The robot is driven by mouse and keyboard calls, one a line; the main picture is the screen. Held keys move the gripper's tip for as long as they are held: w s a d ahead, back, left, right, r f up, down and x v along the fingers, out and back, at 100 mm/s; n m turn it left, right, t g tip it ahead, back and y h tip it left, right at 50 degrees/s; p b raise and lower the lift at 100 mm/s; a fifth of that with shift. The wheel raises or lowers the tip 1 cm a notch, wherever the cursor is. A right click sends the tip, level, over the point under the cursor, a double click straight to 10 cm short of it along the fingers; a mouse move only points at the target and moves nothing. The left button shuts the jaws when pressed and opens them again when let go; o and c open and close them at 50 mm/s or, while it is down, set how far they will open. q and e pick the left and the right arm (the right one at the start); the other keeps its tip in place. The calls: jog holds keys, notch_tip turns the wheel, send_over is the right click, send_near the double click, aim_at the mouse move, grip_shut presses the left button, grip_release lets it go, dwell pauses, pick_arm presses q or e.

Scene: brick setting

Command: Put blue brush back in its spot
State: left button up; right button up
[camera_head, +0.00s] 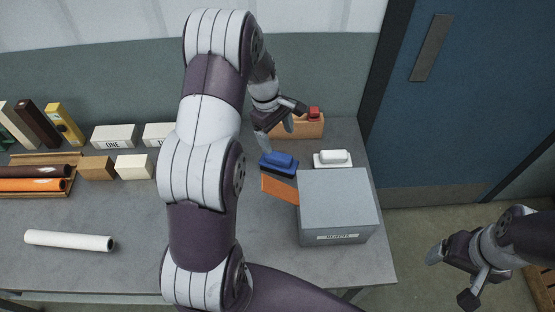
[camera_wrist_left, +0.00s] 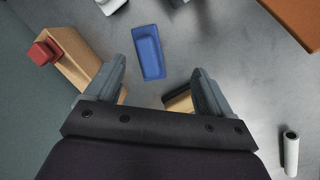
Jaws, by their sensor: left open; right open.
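The blue brush (camera_head: 279,159) lies on the grey table just left of the white brush, with a dark layer showing at its lower edge. In the left wrist view the blue brush (camera_wrist_left: 149,52) lies beyond my fingertips, roughly in line with the gap between them. My left gripper (camera_head: 291,117) is open and empty above the back of the table, behind the blue brush. It also shows in the left wrist view (camera_wrist_left: 157,85). A wooden holder (camera_head: 300,130) with a red brush (camera_head: 314,113) stands beside that gripper. My right gripper (camera_head: 452,278) is open and empty, off the table's right side.
A white brush (camera_head: 333,157) lies behind a grey box (camera_head: 338,205). An orange piece (camera_head: 279,189) lies left of the box. Wooden blocks (camera_head: 97,167), a white roll (camera_head: 69,240) and orange tubes (camera_head: 32,185) are at the left. The front middle is largely hidden by my arm.

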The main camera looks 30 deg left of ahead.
pick_arm(q)
jog(key=s+d+r+m+y, duration=0.1)
jog(key=s+d+r+m, duration=0.2)
jog(key=s+d+m, duration=0.2)
jog(key=s+d+r+m+t+y, duration=0.1)
jog(key=s+d+r+m, duration=0.3)
jog(key=s+m, duration=0.6)
jog(key=shift+s+d+r+m, duration=0.2)
jog(key=shift+s+d+m, duration=0.1)
jog(key=shift+s+d, duration=0.85)
jog(key=shift+w+a, duration=0.1)
